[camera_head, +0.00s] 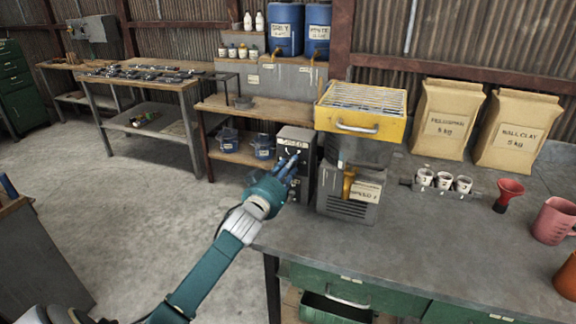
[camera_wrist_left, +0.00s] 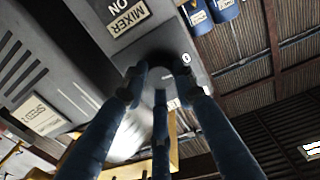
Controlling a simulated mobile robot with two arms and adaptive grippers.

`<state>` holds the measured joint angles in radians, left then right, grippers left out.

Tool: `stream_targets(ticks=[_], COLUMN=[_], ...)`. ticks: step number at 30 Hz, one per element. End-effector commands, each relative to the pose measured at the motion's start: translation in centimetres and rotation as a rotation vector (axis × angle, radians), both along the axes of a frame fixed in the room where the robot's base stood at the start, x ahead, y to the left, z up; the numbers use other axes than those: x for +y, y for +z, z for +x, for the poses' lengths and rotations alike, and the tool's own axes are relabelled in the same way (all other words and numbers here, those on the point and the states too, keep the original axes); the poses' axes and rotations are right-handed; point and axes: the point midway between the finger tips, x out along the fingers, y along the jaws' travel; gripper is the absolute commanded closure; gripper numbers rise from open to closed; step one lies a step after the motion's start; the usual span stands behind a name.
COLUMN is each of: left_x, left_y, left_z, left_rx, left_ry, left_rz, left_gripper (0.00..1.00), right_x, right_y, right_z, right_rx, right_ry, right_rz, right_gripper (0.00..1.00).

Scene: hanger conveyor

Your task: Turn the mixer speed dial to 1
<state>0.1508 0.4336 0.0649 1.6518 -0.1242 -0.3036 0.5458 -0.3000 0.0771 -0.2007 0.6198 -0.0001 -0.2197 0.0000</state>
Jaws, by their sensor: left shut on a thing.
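My right gripper is not in view.
The grey workbench (camera_head: 450,235) holds white cups (camera_head: 443,181), a red funnel (camera_head: 508,194), a pink jug (camera_head: 553,221) and paper sacks (camera_head: 446,120) to the right. A wooden shelf unit (camera_head: 260,108) stands behind the gripper. Open floor lies to the left.

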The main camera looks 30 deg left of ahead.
Motion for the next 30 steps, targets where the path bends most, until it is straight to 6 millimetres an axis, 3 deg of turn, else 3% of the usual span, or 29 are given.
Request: stream_targets(ticks=[18,30], left_x=[0.0,0.0], left_y=[0.1,0.0], left_z=[0.0,0.0], left_rx=[0.136,0.192], left_ry=[0.001,0.001], left_rz=[0.549,0.778], left_gripper=[0.99,0.99], right_x=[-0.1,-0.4], right_y=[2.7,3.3], right_z=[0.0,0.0], right_rx=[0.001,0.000], right_ry=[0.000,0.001], right_rz=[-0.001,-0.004], right_gripper=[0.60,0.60])
